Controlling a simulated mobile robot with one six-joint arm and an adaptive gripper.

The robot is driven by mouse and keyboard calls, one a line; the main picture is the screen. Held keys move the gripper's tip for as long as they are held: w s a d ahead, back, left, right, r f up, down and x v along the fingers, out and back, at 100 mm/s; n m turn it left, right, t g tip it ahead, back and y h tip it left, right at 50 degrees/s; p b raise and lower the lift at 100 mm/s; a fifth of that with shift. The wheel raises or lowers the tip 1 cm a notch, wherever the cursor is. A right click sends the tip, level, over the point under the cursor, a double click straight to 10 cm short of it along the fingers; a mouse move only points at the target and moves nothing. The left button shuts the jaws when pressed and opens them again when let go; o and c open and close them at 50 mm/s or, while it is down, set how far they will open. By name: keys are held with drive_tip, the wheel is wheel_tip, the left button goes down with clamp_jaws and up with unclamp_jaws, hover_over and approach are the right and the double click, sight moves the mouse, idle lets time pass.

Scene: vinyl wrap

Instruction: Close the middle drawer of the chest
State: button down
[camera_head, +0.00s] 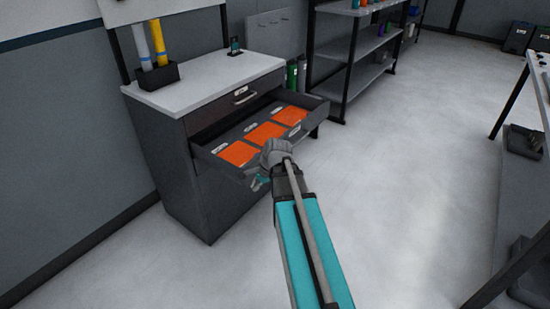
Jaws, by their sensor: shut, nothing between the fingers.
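The grey chest (172,165) stands against the wall at the left, with a white top. Its middle drawer (213,161) is pulled well out toward the lower right. Inside it lie flat orange pieces (265,133) with small white labels. My gripper (259,184) is shut with nothing in it, at the near left end of the drawer front, just outside the drawer. My wrist hides part of the drawer front and most of the gripper. I cannot tell whether the gripper touches the drawer.
The top drawer (225,106) is shut. Shelving (365,75) stands behind. A table (537,75) is at the right. The pale floor (410,170) between is clear.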

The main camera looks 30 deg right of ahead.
drive_tip(key=w+d+r+m+t, duration=0.1)
drive_tip(key=d+r+m+t, duration=0.1)
drive_tip(key=d+m, duration=0.5)
drive_tip(key=w+d+r+m+t, duration=0.1)
drive_tip(key=d+r+m+t, duration=0.1)
drive_tip(key=d+m, duration=0.6)
drive_tip(key=d, duration=0.5)
drive_tip(key=shift+w+r+t, duration=0.2)
drive_tip(key=shift+t, duration=0.2)
drive_tip(key=shift+w+f, duration=0.1)
drive_tip(key=shift+f, duration=0.05)
drive_tip(key=w+a+r+b+x, duration=0.1)
drive_tip(key=b+x, duration=0.5)
drive_tip(key=x, duration=0.6)
drive_tip(key=shift+w+r+b, duration=0.3)
drive_tip(key=shift+w+r, duration=0.05)
drive_tip(key=shift+w, duration=0.25)
